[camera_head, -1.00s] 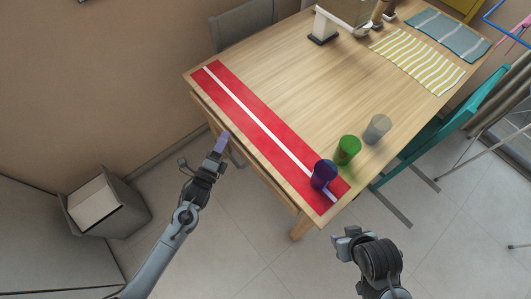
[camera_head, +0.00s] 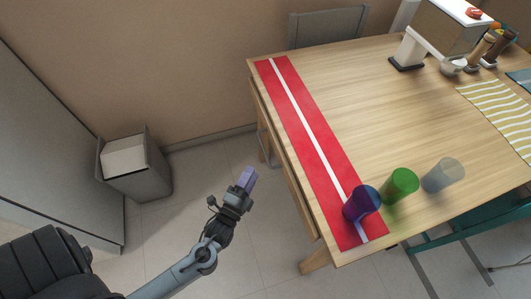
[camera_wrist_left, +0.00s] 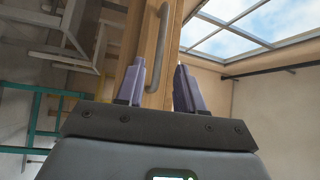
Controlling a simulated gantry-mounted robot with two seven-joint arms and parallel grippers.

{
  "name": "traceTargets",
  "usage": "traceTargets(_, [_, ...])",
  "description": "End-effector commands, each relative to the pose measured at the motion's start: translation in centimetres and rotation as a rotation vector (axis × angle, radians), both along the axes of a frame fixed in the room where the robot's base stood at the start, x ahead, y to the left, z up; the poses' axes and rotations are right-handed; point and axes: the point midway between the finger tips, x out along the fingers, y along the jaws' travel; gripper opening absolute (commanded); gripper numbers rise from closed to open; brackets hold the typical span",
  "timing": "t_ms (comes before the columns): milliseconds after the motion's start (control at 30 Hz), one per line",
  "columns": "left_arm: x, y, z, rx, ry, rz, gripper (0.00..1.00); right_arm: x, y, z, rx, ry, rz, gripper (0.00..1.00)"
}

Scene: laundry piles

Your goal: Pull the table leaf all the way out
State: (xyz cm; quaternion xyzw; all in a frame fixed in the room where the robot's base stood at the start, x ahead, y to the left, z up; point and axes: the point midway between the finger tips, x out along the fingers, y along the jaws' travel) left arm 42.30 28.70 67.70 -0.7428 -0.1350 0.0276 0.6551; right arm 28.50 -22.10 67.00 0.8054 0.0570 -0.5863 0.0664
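The wooden table (camera_head: 400,118) fills the right of the head view. Its near left edge carries a red runner with a white stripe (camera_head: 318,160). A grey bar handle (camera_head: 263,146) is on the table's left side below the top. In the left wrist view the handle (camera_wrist_left: 158,48) is on a wooden board (camera_wrist_left: 173,45), beyond the fingertips. My left gripper (camera_head: 246,179) is beside the table's left side, apart from it. In the wrist view the gripper (camera_wrist_left: 160,76) is open, with nothing held between its purple fingers. My right gripper is out of view.
Purple (camera_head: 362,203), green (camera_head: 399,186) and grey (camera_head: 443,175) cups stand near the table's front edge, the purple one on the runner. A grey bin (camera_head: 140,172) stands by the wall. A chair (camera_head: 328,27) is behind the table.

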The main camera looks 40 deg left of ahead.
Motion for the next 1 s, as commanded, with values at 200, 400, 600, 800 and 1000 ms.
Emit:
traceTargets(200, [3.3, 0.8, 0.3, 0.001, -0.005, 0.0, 0.37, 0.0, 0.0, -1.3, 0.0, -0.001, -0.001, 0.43])
traceTargets(400, [6.4, 1.6, 0.8, 0.002, -0.005, 0.001, 0.37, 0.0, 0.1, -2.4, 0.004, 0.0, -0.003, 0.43])
traceTargets(600, [8.5, 2.1, 1.1, 0.002, -0.003, 0.0, 0.37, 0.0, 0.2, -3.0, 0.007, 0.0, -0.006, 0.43])
traceTargets(800, [9.3, 2.3, 1.3, 0.003, -0.002, 0.0, 0.37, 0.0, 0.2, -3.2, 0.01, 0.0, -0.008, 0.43])
traceTargets(1000, [9.3, 2.3, 1.4, 0.002, -0.001, -0.001, 0.37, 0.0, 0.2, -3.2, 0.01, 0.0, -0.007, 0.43])
